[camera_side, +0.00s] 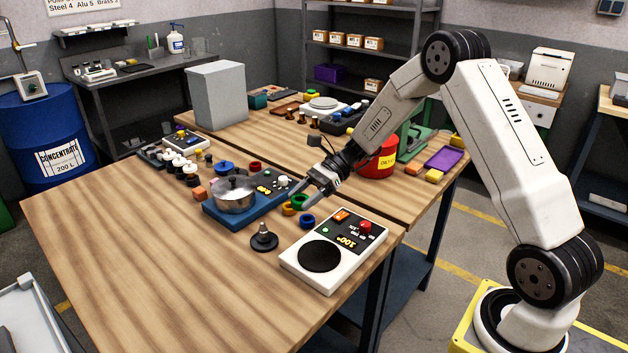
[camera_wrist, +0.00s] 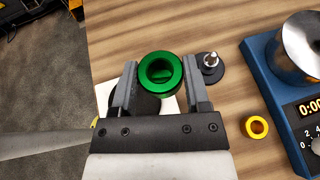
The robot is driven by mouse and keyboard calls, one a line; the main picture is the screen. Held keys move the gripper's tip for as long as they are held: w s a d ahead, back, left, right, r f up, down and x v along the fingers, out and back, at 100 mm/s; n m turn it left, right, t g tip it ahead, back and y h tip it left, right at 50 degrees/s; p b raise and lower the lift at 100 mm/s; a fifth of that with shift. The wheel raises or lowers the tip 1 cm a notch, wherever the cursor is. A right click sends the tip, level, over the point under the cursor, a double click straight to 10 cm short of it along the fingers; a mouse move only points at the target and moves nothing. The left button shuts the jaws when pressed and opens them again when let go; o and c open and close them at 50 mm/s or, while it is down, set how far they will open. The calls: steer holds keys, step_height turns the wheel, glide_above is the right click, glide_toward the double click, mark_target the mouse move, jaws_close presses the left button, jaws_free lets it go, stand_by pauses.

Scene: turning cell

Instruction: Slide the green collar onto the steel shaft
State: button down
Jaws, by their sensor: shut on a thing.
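The green collar (camera_wrist: 160,56) is between my two fingers in the wrist view, its open hole facing the camera. My gripper (camera_wrist: 160,82) is shut on it. In the side view my gripper (camera_side: 306,190) is over the table, with the green collar (camera_side: 299,200) at its fingertips. The steel shaft (camera_wrist: 211,60) stands upright on a round dark base, to the right of the collar in the wrist view. In the side view the shaft (camera_side: 263,229) stands to the lower left of my gripper. The collar is apart from the shaft.
A yellow ring (camera_side: 288,209) and a blue ring (camera_side: 307,221) lie near my gripper. A white device (camera_side: 310,279) with a black disc is in front. The table's left front is clear.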

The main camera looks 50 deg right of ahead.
steer(key=w+a, duration=0.1)
steer(key=w, duration=0.2)
steer(key=w+a+f, duration=0.1)
steer(key=w, duration=0.2)
steer(key=w+a, duration=0.2)
steer(key=w, duration=0.1)
steer(key=shift+w+f, duration=0.2)
steer(key=shift+f, duration=0.1)
steer(key=shift+f, duration=0.2)
steer(key=shift+d+f, duration=0.1)
steer(key=shift+f, duration=2.1)
steer(key=shift+f, duration=1.25)
stand_by(1.7)
jaws_free()
steer(key=shift+r, duration=0.1)
stand_by(0.7)
